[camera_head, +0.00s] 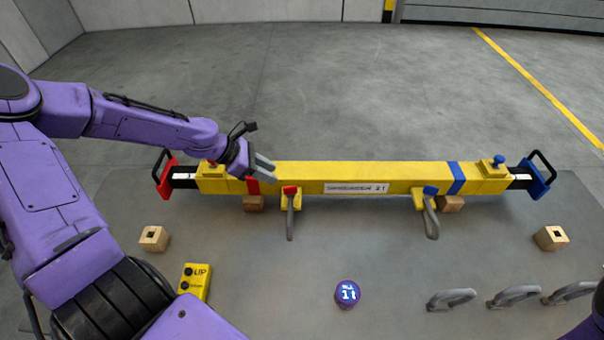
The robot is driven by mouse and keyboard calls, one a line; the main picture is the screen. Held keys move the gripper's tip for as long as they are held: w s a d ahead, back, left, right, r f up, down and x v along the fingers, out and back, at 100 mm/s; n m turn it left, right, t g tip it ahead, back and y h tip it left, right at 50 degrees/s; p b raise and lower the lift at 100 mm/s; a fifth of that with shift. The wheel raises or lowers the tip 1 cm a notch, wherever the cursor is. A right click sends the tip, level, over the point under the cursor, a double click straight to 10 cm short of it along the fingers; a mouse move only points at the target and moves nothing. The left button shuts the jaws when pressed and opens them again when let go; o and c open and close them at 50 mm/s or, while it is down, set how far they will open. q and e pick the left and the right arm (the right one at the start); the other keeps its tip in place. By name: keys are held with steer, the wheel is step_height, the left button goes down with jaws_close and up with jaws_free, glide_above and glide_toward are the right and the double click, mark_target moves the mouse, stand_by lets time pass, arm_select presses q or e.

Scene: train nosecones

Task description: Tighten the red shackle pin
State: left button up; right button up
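A yellow spreader beam (350,178) lies across the grey table. The red shackle pin (290,189) sits at the beam's front, left of its middle, with a grey shackle (290,222) hanging below it. My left gripper (267,166) is over the beam, up and to the left of the red pin and apart from it. Its two grey fingers show a gap with nothing between them. A blue pin (430,190) with another grey shackle (432,220) is on the right half. My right gripper is out of view.
Wooden blocks (154,238) (551,238) stand left and right. A yellow UP control box (195,283) and a round 1t weight (347,293) are in front. Several loose shackles (451,299) lie at front right. Red (165,175) and blue (537,178) handled end pieces cap the beam.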

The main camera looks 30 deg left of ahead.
mark_target(290, 187)
arm_select(q)
steer(key=x, duration=0.8)
steer(key=shift+s+d+f, duration=0.2)
steer(key=shift+f, duration=0.1)
steer(key=shift+w+d+f, duration=0.1)
steer(key=shift+d, duration=0.05)
steer(key=shift+s, duration=0.5)
steer(key=shift+w, duration=0.25)
jaws_close()
steer(key=shift+d, duration=0.2)
steer(key=shift+a, duration=0.15)
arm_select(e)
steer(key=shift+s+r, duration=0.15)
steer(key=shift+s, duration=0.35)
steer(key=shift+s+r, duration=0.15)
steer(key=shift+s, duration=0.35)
